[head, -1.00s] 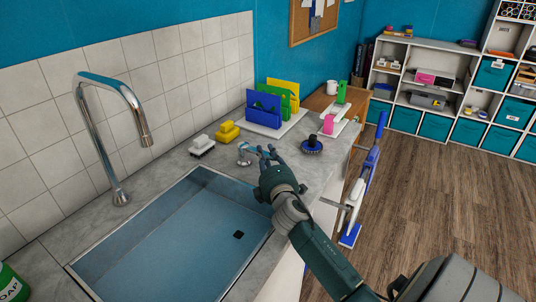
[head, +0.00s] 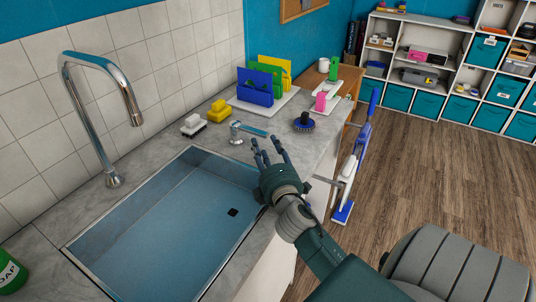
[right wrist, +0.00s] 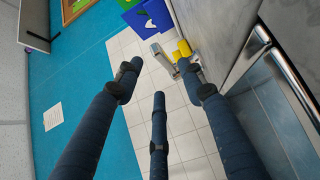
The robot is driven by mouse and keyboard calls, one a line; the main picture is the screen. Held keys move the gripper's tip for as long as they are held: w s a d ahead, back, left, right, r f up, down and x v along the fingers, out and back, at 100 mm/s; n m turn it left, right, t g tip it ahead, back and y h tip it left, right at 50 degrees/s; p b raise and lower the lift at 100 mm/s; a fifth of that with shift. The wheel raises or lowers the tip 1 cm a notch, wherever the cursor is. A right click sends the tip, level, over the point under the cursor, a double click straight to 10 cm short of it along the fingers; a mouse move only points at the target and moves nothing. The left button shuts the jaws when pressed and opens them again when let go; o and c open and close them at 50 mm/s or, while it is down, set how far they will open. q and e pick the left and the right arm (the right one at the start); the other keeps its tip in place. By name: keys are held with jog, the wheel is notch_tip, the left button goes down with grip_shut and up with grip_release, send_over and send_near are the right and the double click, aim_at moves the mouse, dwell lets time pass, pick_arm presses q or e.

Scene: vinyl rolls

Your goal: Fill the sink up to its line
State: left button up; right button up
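The sink (head: 100,289) is a steel-rimmed, blue-tinted basin with a dark drain square on its floor. I cannot make out a fill line or a clear water surface. A tall chrome spout (head: 108,75) arches over its left side, and no stream shows from its mouth. The tap handle (head: 250,130), with a blue lever, stands on the counter behind the sink; it also shows in the right wrist view (right wrist: 160,54). My right gripper (head: 270,149) is open and empty, fingers spread just in front of the handle, apart from it. My left gripper is not in view.
A white brush (head: 193,125) and yellow block (head: 220,112) stand behind the sink, left of the handle. A dark round brush (head: 304,122) and file rack (head: 262,84) stand farther back. A green soap bottle (head: 10,274) is at the front left.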

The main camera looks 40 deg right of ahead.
jog(key=shift+v, duration=1.7)
jog(key=shift+f, duration=0.1)
